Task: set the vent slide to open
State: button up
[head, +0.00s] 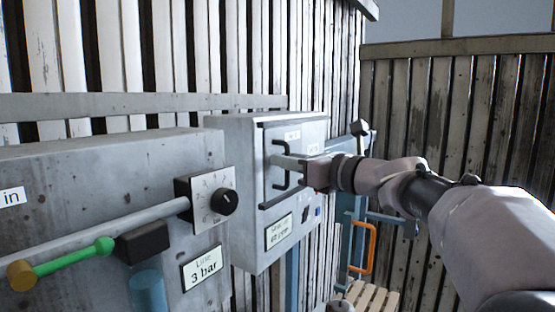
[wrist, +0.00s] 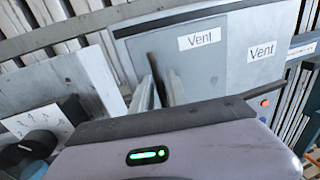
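The vent slide is a flat grey plate on the front of a grey box (head: 240,180). It carries a dark bracket-shaped handle (head: 287,181). In the wrist view, one "Vent" label (wrist: 203,38) is on the grey front and another (wrist: 262,51) is to its right; any further wording is not readable. My gripper (head: 280,161) reaches in from the right, with its fingertips at the handle. In the wrist view, the two pale fingers (wrist: 160,92) stand a little apart with the dark handle bar between them. Whether they press on it I cannot tell.
A grey cabinet with a dial (head: 210,203), a green-handled lever (head: 75,258) and a "3 bar" label (head: 203,269) stands to the left. An orange handle (head: 370,248) and slatted seat (head: 368,298) are below right. Wooden slat walls stand close behind.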

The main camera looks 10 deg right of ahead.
jog(key=shift+c, duration=0.5)
grip_shut()
dwell(0.8)
